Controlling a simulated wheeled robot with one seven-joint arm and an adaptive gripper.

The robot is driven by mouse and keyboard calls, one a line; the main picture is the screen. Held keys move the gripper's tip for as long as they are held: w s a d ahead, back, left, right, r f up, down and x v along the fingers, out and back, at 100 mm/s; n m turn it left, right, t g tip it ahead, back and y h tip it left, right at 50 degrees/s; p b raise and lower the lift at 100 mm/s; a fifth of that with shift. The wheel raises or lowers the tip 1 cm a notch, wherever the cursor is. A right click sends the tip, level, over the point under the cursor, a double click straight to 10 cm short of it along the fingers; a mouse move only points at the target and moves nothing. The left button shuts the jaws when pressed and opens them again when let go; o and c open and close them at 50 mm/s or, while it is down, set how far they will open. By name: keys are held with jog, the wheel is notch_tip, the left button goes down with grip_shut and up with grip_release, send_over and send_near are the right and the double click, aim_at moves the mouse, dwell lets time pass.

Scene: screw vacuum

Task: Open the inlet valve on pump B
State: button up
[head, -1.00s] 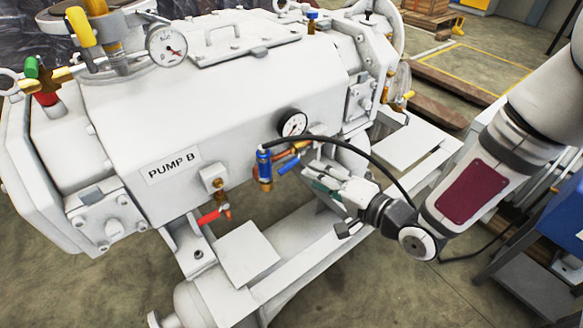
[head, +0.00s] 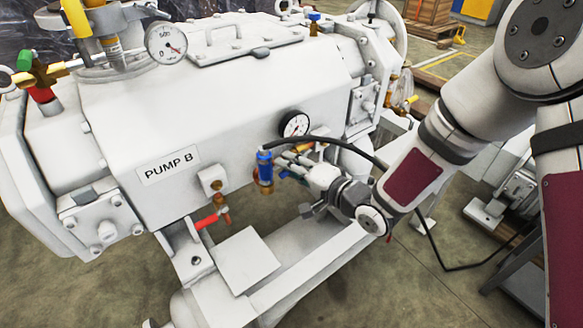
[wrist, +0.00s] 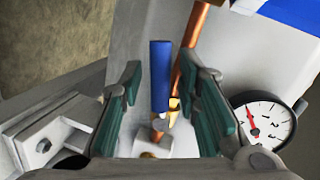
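Pump B is the large white machine (head: 235,95) with a "PUMP B" label (head: 169,167) on its front. Gaps show on both sides of the handle. A brass part and copper pipe (wrist: 192,50) lie behind it. No label marks which valve is the inlet.
A pressure gauge (head: 295,124) sits just above my gripper; it also shows at right in the wrist view (wrist: 265,119). A red-handled valve (head: 213,217) is lower left on the pump front. The white base frame (head: 310,262) runs below my gripper.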

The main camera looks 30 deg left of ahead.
grip_shut()
jog(key=shift+r+m+p, duration=0.35)
jog(key=shift+m+p, duration=0.25)
jog(key=shift+p, duration=0.4)
jog(key=shift+r+m+g+y+p, duration=0.3)
jog(key=shift+m+p, duration=0.35)
jog(key=shift+m, duration=0.05)
jog(key=shift+o, duration=1.7)
grip_release()
jog(key=v, duration=1.2)
